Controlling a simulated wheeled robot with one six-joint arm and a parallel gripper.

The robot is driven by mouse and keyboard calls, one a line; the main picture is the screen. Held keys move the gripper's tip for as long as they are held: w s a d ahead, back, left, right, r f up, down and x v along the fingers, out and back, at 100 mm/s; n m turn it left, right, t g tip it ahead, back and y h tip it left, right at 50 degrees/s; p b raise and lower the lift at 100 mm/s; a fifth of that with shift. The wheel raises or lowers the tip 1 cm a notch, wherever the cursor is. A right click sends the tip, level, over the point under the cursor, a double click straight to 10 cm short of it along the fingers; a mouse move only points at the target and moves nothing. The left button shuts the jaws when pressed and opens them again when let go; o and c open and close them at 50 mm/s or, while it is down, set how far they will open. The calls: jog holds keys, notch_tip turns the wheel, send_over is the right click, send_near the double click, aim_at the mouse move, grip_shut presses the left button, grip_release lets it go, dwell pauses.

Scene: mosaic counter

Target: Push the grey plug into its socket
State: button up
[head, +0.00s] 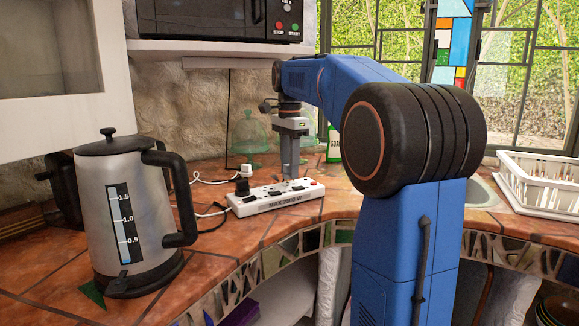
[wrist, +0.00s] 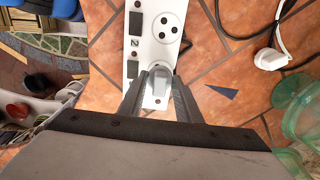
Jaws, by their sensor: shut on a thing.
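My gripper (head: 290,172) points straight down over the right half of a white power strip (head: 262,203) on the tiled counter. In the wrist view its fingers (wrist: 158,90) are shut on a light grey plug (wrist: 158,83), one finger on each side. The plug is above the strip (wrist: 152,55), over its near part in that view. The socket under the plug is hidden by the plug and fingers. I cannot tell whether its pins are in the holes. An uncovered round socket (wrist: 165,22) with dark holes shows farther along the strip.
A black plug (head: 242,187) is at the strip's left end. A white plug (head: 246,170) with a cable lies behind it, also in the wrist view (wrist: 265,61). A steel kettle (head: 125,215) stands left; a white dish rack (head: 545,183) is right. Green glass (wrist: 298,110) is near my gripper.

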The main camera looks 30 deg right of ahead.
jog(key=shift+f, duration=1)
dwell(0.7)
jog(key=o, duration=1.1)
jog(key=shift+r, duration=0.1)
notch_tip(320, 180, up, 17)
jog(key=shift+r, duration=0.1)
